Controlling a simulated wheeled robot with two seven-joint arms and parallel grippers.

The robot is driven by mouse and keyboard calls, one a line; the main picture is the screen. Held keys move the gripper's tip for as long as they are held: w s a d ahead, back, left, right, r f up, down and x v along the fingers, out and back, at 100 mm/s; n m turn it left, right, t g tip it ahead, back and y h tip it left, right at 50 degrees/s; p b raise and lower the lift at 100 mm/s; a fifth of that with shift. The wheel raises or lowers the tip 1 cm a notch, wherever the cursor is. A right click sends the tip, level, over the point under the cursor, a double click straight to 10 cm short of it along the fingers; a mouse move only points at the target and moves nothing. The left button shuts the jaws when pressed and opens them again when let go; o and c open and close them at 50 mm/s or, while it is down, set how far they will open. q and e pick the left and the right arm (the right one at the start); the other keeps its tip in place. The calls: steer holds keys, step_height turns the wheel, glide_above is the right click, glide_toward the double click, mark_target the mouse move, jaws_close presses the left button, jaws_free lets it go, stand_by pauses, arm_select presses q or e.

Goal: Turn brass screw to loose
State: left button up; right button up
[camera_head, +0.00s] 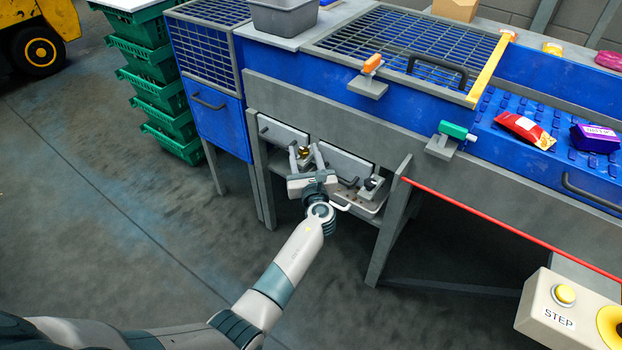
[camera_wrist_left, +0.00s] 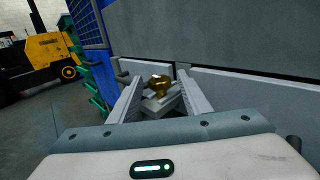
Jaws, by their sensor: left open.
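The brass screw (camera_head: 303,150) is a small gold knob on a grey block at the front of the blue machine, below its grey beam. It also shows in the left wrist view (camera_wrist_left: 158,82), between my two fingers. My left gripper (camera_head: 305,158) is open, with one finger on each side of the screw. In the wrist view (camera_wrist_left: 155,98) gaps show between the fingers and the screw, so I see no contact. The lower part of the screw's mount is partly hidden by the gripper. My right gripper is not in view.
A shelf with a dark knob (camera_head: 372,183) lies just right of my gripper. A grey leg (camera_head: 390,225) stands beside it. Green crates (camera_head: 160,95) are stacked at the left. A red rail (camera_head: 510,229) and a STEP button box (camera_head: 570,305) are at the right.

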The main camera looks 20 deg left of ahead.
arm_select(q)
steer(key=v, duration=1.7)
steer(key=shift+p, duration=0.3)
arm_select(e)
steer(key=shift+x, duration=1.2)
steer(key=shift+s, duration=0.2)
arm_select(q)
steer(key=s+a+f+n+g+h+p, duration=0.1)
steer(key=s+f+n+g+h+p, duration=0.3)
steer(key=f, duration=0.7)
steer(key=s+f+n+g+h+p, duration=0.1)
steer(key=s+f+n+g, duration=0.1)
steer(key=s+f+n, duration=0.7)
steer(key=s+a+f+n+g+h+p, duration=0.2)
steer(key=s+f+n, duration=0.5)
steer(key=s, duration=0.3)
steer(key=s+a+f+n+g+h+p, duration=0.2)
steer(key=s+f+n, duration=0.5)
steer(key=s, duration=0.4)
steer(key=shift+s+f+n+g, duration=0.35)
steer(key=shift+n+g, duration=0.05)
steer(key=shift+n, duration=0.4)
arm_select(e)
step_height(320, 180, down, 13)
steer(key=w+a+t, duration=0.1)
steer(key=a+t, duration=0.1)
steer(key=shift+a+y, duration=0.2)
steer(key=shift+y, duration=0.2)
arm_select(q)
steer(key=shift+d, duration=0.1)
